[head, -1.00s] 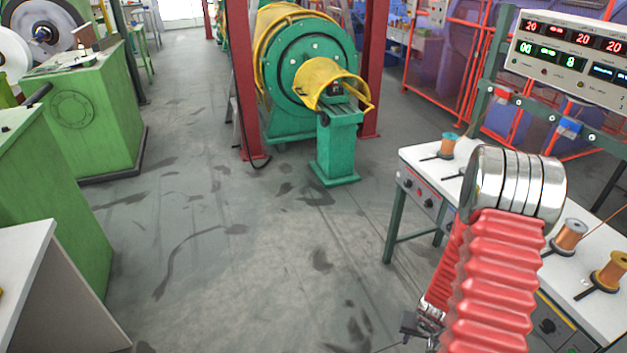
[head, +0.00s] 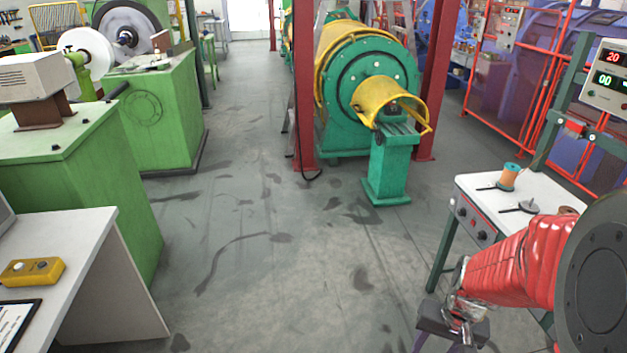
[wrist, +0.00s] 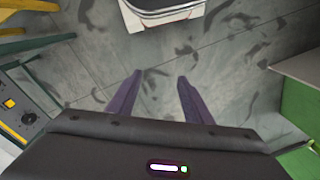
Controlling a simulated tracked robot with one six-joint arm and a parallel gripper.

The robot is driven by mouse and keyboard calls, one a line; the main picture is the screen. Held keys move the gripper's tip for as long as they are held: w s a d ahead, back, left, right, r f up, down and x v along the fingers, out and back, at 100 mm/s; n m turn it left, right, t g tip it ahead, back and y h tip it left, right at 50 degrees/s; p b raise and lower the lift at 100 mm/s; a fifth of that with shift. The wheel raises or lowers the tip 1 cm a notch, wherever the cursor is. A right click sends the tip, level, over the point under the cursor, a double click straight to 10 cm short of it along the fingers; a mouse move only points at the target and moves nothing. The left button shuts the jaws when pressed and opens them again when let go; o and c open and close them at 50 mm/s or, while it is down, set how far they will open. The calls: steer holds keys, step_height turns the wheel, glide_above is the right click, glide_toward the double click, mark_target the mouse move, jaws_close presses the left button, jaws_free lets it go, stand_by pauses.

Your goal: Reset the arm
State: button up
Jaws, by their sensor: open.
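In the wrist view my gripper (wrist: 160,77) points down at the bare grey floor. Its two dark fingers stand apart with nothing between them. In the head view my arm, in a red ribbed sleeve, reaches in at the lower right in front of the white bench (head: 535,205).
The bench carries a teal-and-copper spool (head: 509,177). The green strander (head: 372,85) stands mid-back between red posts. Green machines (head: 150,115) and a white table (head: 105,275) with a yellow control box (head: 32,271) line the left. The middle floor is clear.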

steer(key=s+a+r+n+t, duration=0.2)
steer(key=a+r, duration=0.3)
steer(key=r, duration=0.6)
steer(key=s+a+r+n+t, duration=0.2)
steer(key=s+a+r+t, duration=0.1)
steer(key=r, duration=0.8)
steer(key=shift+s+a+h, duration=0.3)
steer(key=shift+s+a, duration=0.15)
steer(key=shift+a, duration=0.8)
steer(key=shift+c, duration=0.3)
